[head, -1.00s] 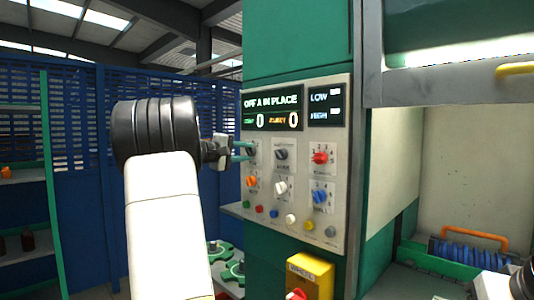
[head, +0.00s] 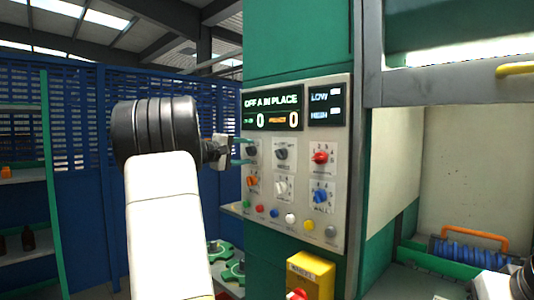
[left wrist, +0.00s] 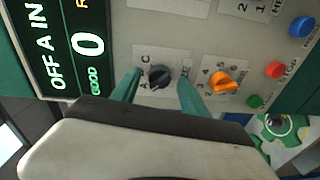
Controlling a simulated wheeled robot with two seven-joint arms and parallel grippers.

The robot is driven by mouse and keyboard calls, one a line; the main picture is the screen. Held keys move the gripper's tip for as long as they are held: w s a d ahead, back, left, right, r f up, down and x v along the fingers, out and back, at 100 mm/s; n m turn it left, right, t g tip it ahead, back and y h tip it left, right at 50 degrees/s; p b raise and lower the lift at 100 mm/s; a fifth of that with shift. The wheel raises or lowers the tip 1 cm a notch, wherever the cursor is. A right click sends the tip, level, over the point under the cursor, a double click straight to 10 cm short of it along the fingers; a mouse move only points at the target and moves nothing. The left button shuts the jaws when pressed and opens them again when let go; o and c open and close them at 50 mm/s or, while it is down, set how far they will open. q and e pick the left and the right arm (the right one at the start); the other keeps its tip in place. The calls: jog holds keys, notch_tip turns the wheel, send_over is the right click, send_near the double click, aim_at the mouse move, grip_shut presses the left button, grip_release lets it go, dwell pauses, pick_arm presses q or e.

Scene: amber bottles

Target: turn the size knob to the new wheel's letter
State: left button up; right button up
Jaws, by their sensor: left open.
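The size knob (head: 251,150) is a dark knob at the top left of the control panel. In the left wrist view the dark knob (left wrist: 159,77) sits on a pale plate with the letters A and C readable. The pointer's exact direction is hard to tell. My left gripper (head: 241,150) is open at the panel, with its green fingers on either side of the knob, apart from it as far as I can see. The display (head: 272,108) reads "OFF A IN PLACE" with two zeros. Green star-shaped wheels (head: 220,250) show below, left of the panel.
An orange knob (left wrist: 224,82) is close beside the fingers. Other grey, white, red and blue (head: 320,196) knobs and a row of coloured buttons fill the panel. A yellow box (head: 312,272) juts out below. A blue mesh fence (head: 80,140) stands behind my left arm.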

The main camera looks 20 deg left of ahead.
pick_arm(q)
jog(key=v, duration=0.7)
jog(key=shift+s, duration=0.35)
jog(key=shift+a, duration=0.1)
jog(key=s+d+f+m+g+h, duration=0.1)
jog(key=s+d+f+m+g, duration=0.15)
jog(key=d, duration=0.55)
jog(key=s+d+f+m+g, duration=0.1)
jog(key=s+d+f+g, duration=0.2)
jog(key=d, duration=0.4)
jog(key=s+d+f+m+g+h, duration=0.1)
jog(key=s+d+f+m+g, duration=0.2)
jog(key=d, duration=0.5)
jog(key=s+d+f+m+y, duration=0.2)
jog(key=s+f, duration=0.4)
jog(key=s, duration=0.3)
jog(key=s+d+f+m+g+y, duration=0.1)
jog(key=s+d+f+m+y, duration=0.2)
jog(key=s, duration=0.7)
notch_tip(320, 180, down, 4)
jog(key=shift+s+d+f+m, duration=0.15)
jog(key=shift+s+d+m, duration=0.05)
jog(key=shift+d+m, duration=0.95)
jog(key=shift+g, duration=0.25)
